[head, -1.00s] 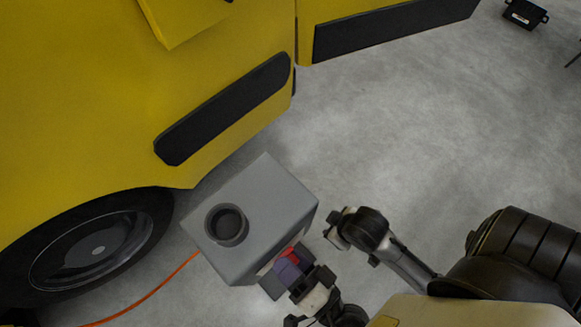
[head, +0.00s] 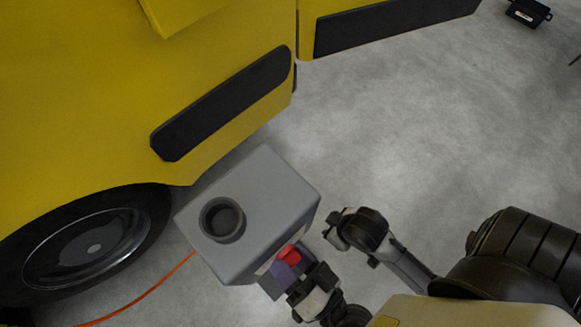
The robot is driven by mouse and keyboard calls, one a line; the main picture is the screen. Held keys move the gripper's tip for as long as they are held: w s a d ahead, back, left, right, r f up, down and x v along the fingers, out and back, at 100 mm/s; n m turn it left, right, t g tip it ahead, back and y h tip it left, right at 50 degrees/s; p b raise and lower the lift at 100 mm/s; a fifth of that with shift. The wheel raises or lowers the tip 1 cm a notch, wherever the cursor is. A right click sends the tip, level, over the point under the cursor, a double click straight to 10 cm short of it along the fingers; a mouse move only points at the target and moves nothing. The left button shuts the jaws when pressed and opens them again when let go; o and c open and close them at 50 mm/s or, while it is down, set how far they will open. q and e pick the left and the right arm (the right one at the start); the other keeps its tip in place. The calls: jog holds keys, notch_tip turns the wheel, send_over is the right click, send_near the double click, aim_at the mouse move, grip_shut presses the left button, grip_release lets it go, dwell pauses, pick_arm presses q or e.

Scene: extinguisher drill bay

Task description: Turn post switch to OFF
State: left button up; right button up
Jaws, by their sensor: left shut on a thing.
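The grey post (head: 275,195) stands beside the yellow vehicle, seen from above, with a dark round recess on its top. A red switch handle (head: 288,253) shows low on its near right side, with purple pads around it. My left gripper (head: 284,268) is at that side, shut on the red switch handle. The gripper partly covers the handle, and the switch's markings and exact angle cannot be read.
The yellow vehicle (head: 90,90) with a black wheel (head: 95,250) fills the left, close to the post. An orange cable (head: 150,290) runs on the floor from the post. A small black case (head: 528,12) lies far right. The grey floor between is clear.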

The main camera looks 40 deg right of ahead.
pick_arm(q)
jog(key=o, duration=0.9)
jog(key=s, duration=0.4)
jog(key=s+p, duration=0.1)
jog(key=s, duration=0.4)
jog(key=s+p, duration=0.1)
jog(key=s, duration=0.3)
jog(key=shift+s+d, duration=0.25)
jog(key=shift+s, duration=0.15)
